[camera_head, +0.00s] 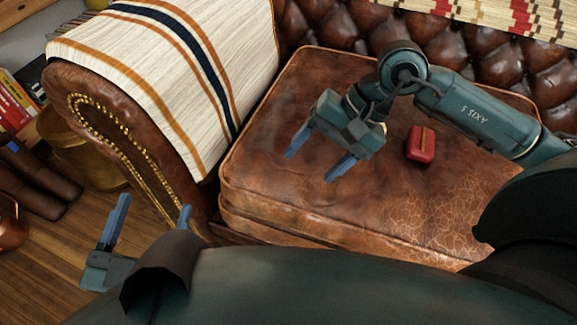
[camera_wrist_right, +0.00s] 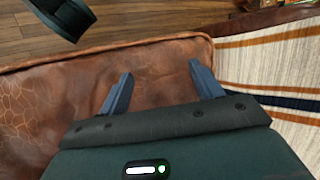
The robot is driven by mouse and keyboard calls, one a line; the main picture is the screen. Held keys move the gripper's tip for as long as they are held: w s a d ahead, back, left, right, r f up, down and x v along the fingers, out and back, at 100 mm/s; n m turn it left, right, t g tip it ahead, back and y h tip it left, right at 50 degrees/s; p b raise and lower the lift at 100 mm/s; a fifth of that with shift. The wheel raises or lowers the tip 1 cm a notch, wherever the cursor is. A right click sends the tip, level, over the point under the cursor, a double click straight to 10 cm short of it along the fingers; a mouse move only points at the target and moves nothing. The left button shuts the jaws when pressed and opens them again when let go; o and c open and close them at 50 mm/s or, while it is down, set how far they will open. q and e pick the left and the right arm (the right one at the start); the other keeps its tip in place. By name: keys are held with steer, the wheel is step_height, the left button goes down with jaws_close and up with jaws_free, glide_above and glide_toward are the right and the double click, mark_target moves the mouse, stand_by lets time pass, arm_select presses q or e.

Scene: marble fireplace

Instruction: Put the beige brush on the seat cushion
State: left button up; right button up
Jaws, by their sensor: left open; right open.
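The seat cushion (camera_head: 290,190) is worn brown leather on the armchair or sofa; its front part also fills much of the right wrist view (camera_wrist_right: 60,90). My right gripper (camera_head: 319,155) is open and empty above the left part of the cushion; its two blue fingers also show in the right wrist view (camera_wrist_right: 160,68). My left gripper (camera_head: 153,205) is open, with nothing seen between its fingers, in front of the armrest at lower left. I cannot make out a beige brush in either view.
A small red case (camera_head: 421,144) with a yellowish stripe lies on the cushion beneath my right forearm. The leather armrest (camera_head: 90,98) carries a striped blanket (camera_head: 160,60). Books (camera_head: 14,100) and a brass-coloured pot (camera_head: 85,155) stand at left. Wooden floor (camera_head: 60,245) shows below.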

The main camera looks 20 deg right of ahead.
steer(key=s+a+r+m+g+y, duration=0.1)
steer(key=s+a+m+g+y, duration=0.25)
steer(key=s+a+y, duration=0.35)
steer(key=a+r+m+t+y, duration=0.6)
steer(key=r+m+t+y, duration=0.3)
steer(key=m, duration=1.3)
steer(key=w+d+f+m+t+h, duration=0.1)
steer(key=m+t+h, duration=0.3)
steer(key=m, duration=0.7)
steer(key=w+d+f+m+t+h, duration=0.1)
steer(key=d+f+m+t+h, duration=0.2)
steer(key=m, duration=0.8)
steer(key=w+d+f+m+t+h, duration=0.1)
steer(key=f+m+t+h, duration=0.3)
steer(key=m, duration=0.7)
steer(key=h, duration=0.2)
steer(key=shift+d+t+h, duration=0.35)
steer(key=shift+d+h, duration=0.05)
steer(key=shift+w+r, duration=0.1)
